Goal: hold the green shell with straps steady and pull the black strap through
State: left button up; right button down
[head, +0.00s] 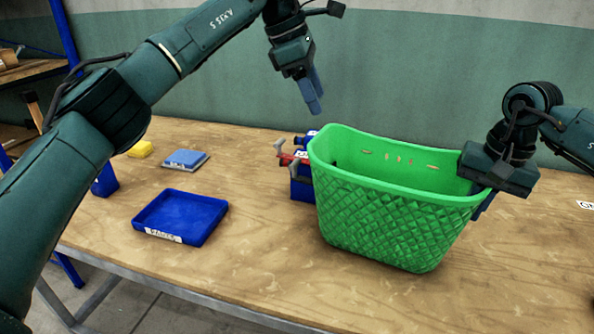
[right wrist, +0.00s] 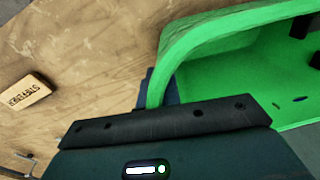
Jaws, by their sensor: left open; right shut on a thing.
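The green shell (head: 385,215) is basket-like with a lattice wall and stands upright on the table. Slots show in its far inner wall. My right gripper (head: 482,203) is shut on its right end rim. The right wrist view shows the shell's rim (right wrist: 185,50) at the blue fingers, which are mostly hidden behind the gripper body. My left gripper (head: 314,92) is open and empty, pointing down in the air above and behind the shell's left end. I cannot make out a black strap clearly. Dark pieces inside the shell in the right wrist view are too cut off to identify.
A blue device with red and grey handles (head: 290,158) stands close behind the shell's left end. A blue tray (head: 180,217), a blue-grey pad (head: 185,160) and a yellow block (head: 140,149) lie to the left. The wooden table (head: 265,255) is clear in front.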

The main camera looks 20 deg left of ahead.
aim_at(294, 163)
pick_arm(q)
jog(key=a+f+m+y, duration=0.1)
jog(key=f, duration=0.4)
jog(key=a+f+m+g+y, duration=0.1)
jog(key=f, duration=0.4)
jog(key=a+f+m+y, duration=0.1)
jog(key=f+y, duration=0.1)
jog(key=f, duration=0.3)
jog(key=shift+s+a+f+g, duration=0.25)
jog(key=shift+s+f+g, duration=0.05)
jog(key=shift+s+g, duration=0.1)
jog(key=shift+c, duration=0.5)
jog(key=c, duration=1)
